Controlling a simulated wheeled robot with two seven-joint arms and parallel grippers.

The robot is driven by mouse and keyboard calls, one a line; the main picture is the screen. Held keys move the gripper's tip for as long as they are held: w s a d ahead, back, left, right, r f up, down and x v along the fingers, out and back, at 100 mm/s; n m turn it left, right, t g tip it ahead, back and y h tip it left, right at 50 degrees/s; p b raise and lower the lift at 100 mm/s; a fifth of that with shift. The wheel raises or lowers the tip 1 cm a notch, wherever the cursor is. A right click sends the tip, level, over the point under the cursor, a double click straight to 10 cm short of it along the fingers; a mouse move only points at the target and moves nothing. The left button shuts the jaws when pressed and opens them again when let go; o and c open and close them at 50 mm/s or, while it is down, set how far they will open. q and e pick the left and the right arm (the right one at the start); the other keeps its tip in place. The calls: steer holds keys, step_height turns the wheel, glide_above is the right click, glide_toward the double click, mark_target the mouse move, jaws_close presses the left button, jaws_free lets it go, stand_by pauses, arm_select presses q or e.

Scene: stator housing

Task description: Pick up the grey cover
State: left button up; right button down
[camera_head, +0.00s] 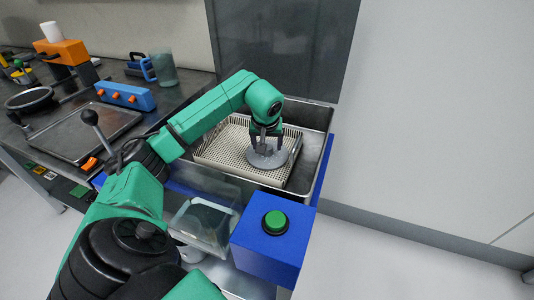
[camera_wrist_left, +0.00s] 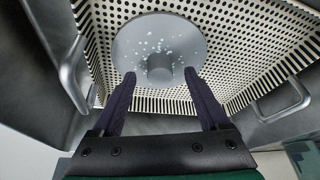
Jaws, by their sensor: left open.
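The grey cover (camera_head: 264,158) is a round disc lying in a perforated cream basket (camera_head: 226,157) inside a metal sink. In the left wrist view the cover (camera_wrist_left: 137,45) shows a short round knob (camera_wrist_left: 160,67) on its face and small white specks. My left gripper (camera_head: 267,146) points down just above the cover. In the left wrist view its two dark fingers (camera_wrist_left: 157,76) are open, with their tips apart on either side of the knob's near side. I cannot tell whether they touch it. My right gripper is not in view.
The metal sink (camera_head: 313,146) walls surround the basket, with metal handles (camera_wrist_left: 72,74) at its sides. A blue box with a green button (camera_head: 275,222) stands in front. A cluttered dark bench (camera_head: 182,88) lies at left.

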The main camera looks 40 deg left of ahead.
arm_select(q)
steer(key=shift+x, duration=1.35)
steer(key=shift+r, duration=0.1)
jaws_close()
